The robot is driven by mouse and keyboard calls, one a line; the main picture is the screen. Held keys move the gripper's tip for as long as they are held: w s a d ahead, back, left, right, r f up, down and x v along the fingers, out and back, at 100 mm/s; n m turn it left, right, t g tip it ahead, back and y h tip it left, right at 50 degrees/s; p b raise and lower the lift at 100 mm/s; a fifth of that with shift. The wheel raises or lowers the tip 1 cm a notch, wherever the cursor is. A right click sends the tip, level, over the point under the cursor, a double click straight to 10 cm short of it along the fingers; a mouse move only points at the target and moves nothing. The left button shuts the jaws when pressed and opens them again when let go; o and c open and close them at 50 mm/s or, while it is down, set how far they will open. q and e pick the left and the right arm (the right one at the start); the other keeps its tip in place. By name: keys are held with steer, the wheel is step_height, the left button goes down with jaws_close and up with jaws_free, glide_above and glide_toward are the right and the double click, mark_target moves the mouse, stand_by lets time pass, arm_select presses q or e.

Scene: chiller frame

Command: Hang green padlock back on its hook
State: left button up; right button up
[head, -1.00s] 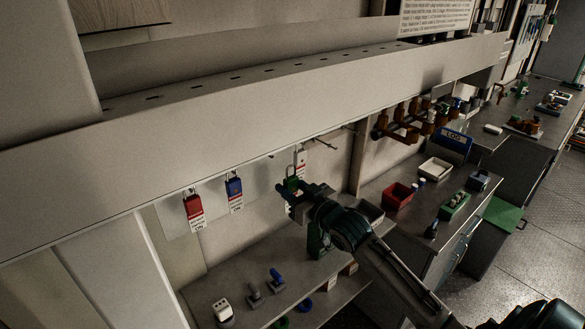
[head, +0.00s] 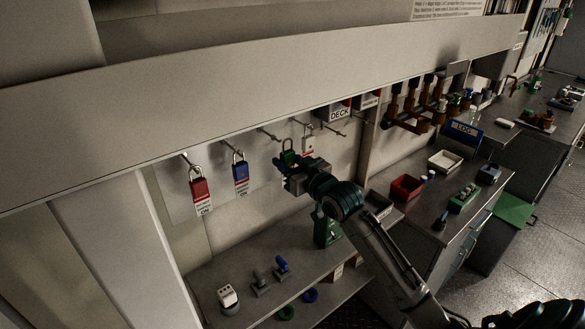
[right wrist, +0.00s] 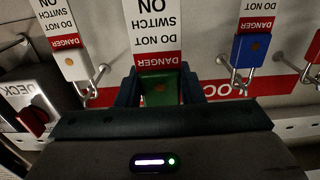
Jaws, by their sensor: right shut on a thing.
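My right gripper (head: 287,170) is shut on the green padlock (head: 288,157), holding it upright below the beam, between the hanging blue and white padlocks. In the right wrist view the green padlock (right wrist: 160,88) sits between the two dark blue fingers, with its danger tag beyond. An empty hook (head: 266,133) sticks out from the board just up and left of the green padlock. The green shackle is close to this hook's tip; I cannot tell whether it is around it. My left gripper is not in view.
A red padlock (head: 199,190) and a blue padlock (head: 240,173) hang on hooks to the left. A white padlock (right wrist: 70,64) with a tag hangs close on the other side. The shelf (head: 240,255) below holds several small items. The long beam (head: 200,115) overhangs the hooks.

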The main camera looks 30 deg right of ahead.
steer(key=shift+w+a+f+b, duration=0.1)
steer(key=shift+w+f+b, duration=0.2)
steer(key=shift+w, duration=0.45)
steer(key=shift+w+a+f+b, duration=0.15)
steer(key=shift+w+b, duration=0.3)
steer(key=shift+w, duration=0.35)
steer(key=shift+w+a+f+b, duration=0.15)
steer(key=shift+w+b, duration=0.2)
steer(key=shift+w, duration=0.4)
steer(key=o, duration=1.3)
steer(key=shift+f, duration=0.1)
steer(key=s+b, duration=0.1)
steer(key=s, duration=0.2)
steer(key=s+d+b, duration=0.1)
steer(key=s, duration=0.3)
steer(key=s+b, duration=0.1)
steer(key=s, duration=0.2)
steer(key=shift+s+d+b, duration=0.3)
steer(key=shift+s+b, duration=0.05)
steer(key=shift+b, duration=0.05)
